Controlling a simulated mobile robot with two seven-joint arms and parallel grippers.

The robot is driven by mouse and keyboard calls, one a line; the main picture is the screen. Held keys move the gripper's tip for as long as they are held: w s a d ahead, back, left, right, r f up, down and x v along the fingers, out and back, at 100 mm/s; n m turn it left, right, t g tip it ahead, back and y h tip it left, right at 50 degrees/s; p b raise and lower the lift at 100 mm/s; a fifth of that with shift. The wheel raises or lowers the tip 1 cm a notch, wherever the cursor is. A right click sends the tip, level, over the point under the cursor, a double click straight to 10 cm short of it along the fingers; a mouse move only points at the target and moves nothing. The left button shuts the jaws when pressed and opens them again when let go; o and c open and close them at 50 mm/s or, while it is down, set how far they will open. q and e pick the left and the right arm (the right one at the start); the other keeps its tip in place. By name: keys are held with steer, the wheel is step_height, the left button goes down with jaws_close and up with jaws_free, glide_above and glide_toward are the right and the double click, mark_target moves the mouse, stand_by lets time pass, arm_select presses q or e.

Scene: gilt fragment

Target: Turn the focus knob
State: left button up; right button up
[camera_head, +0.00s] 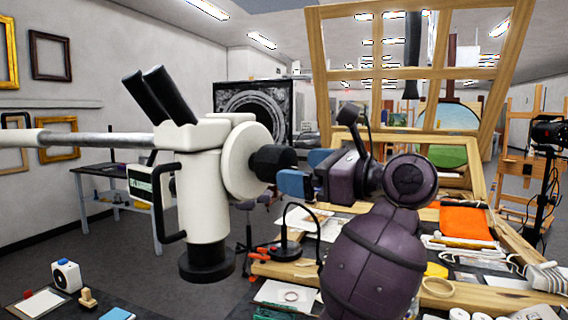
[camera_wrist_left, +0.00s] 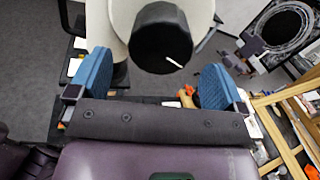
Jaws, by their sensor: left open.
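The microscope (camera_head: 203,205) is white with black eyepieces, held on a pale horizontal arm. Its black focus knob (camera_head: 272,163) sticks out to the right from a round white housing. In the left wrist view the knob (camera_wrist_left: 160,38) is a dark disc with a white mark near its lower right edge. My left gripper (camera_head: 305,171) has blue fingers and is open and empty, right at the knob's outer end. In the wrist view the gripper (camera_wrist_left: 156,65) has the knob showing in the gap, with space on both sides. Exact depth between knob and fingertips cannot be told.
A workbench (camera_head: 468,297) with a wooden frame, orange cloth (camera_head: 466,222) and small tools lies under and right of my arm. A black desk lamp (camera_head: 289,245) stands below the gripper. A side table (camera_head: 108,180) stands at the left wall. Floor behind the microscope is open.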

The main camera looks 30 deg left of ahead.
mark_target(288, 167)
arm_select(q)
steer(key=a, duration=0.4)
steer(key=shift+a+p, duration=0.1)
steer(key=shift+p, duration=0.2)
steer(key=shift+c, duration=0.7)
steer(key=c, duration=0.8)
steer(key=shift+m+p, duration=0.35)
steer(key=shift+m, duration=0.45)
steer(key=m+p, duration=0.1)
steer(key=m, duration=0.1)
steer(key=shift+m, duration=0.3)
steer(key=shift+m+p, duration=0.4)
steer(key=shift+m, duration=0.4)
